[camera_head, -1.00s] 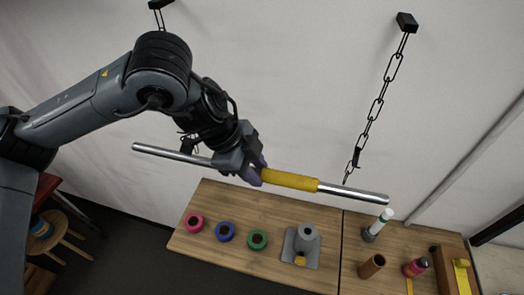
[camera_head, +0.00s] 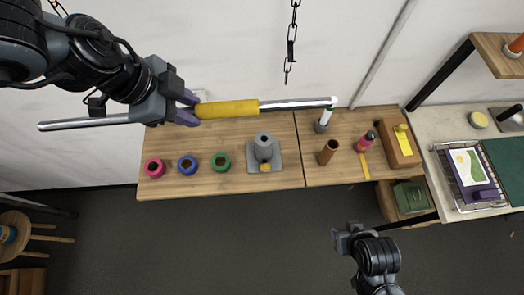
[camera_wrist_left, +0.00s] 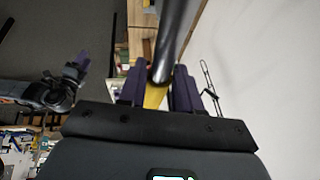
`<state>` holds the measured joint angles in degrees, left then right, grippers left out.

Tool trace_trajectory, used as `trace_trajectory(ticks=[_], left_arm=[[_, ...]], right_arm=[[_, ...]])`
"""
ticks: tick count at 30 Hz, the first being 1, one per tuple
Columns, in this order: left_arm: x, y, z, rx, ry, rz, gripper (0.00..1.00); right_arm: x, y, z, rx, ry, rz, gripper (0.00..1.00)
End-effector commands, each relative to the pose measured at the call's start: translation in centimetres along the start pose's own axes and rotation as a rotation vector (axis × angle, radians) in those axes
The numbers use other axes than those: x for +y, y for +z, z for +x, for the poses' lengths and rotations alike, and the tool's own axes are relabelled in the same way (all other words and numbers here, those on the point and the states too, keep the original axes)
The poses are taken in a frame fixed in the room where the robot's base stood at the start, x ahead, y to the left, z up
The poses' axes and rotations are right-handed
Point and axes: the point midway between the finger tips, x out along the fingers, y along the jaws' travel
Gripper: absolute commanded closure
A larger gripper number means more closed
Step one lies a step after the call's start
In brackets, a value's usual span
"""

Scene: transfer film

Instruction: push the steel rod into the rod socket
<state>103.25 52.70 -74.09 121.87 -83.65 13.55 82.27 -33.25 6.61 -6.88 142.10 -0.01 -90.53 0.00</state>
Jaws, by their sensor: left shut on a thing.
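The steel rod (camera_head: 290,104) has a yellow grip sleeve (camera_head: 228,109) and lies nearly level across the head view. My left gripper (camera_head: 190,108) is shut on the rod by the left end of the sleeve. The rod also shows between the purple fingers in the left wrist view (camera_wrist_left: 174,40). A grey cylinder on a square plate (camera_head: 263,148), apparently the rod socket, stands on the wooden bench. In the head view the rod passes above it, apart from it. My right gripper (camera_head: 340,237) is at the lower right, away from the bench; its finger gap is unclear.
Pink (camera_head: 155,168), blue (camera_head: 187,165) and green (camera_head: 221,162) rings lie left of the socket. A white-topped cylinder (camera_head: 325,119), brown cup (camera_head: 328,152) and pink bottle (camera_head: 366,141) stand to the right. A chain (camera_head: 291,45) hangs behind. Floor in front is clear.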

Motion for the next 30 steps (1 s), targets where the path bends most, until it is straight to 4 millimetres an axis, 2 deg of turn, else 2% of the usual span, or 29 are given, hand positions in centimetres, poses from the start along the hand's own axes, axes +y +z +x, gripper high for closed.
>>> trace_trajectory(ticks=[16, 24, 26, 30], left_arm=[[-0.1, 0.0, -0.1, 0.012, -0.002, -0.002, 1.00], [0.1, 0.1, 0.0, 0.139, 0.003, -0.001, 1.00], [0.3, -0.5, 0.0, 0.194, 0.015, 0.017, 1.00], [-0.1, -4.0, -1.0, 0.342, 0.054, 0.075, 1.00]], right_arm=[[0.2, 0.1, 0.0, -0.002, 0.007, -0.008, 0.57], [0.1, 0.1, 0.0, -0.001, 0.004, -0.005, 0.57], [0.1, 0.0, 0.0, -0.001, 0.003, -0.004, 0.57], [-0.1, 0.0, 0.0, 0.000, -0.001, 0.000, 0.57]])
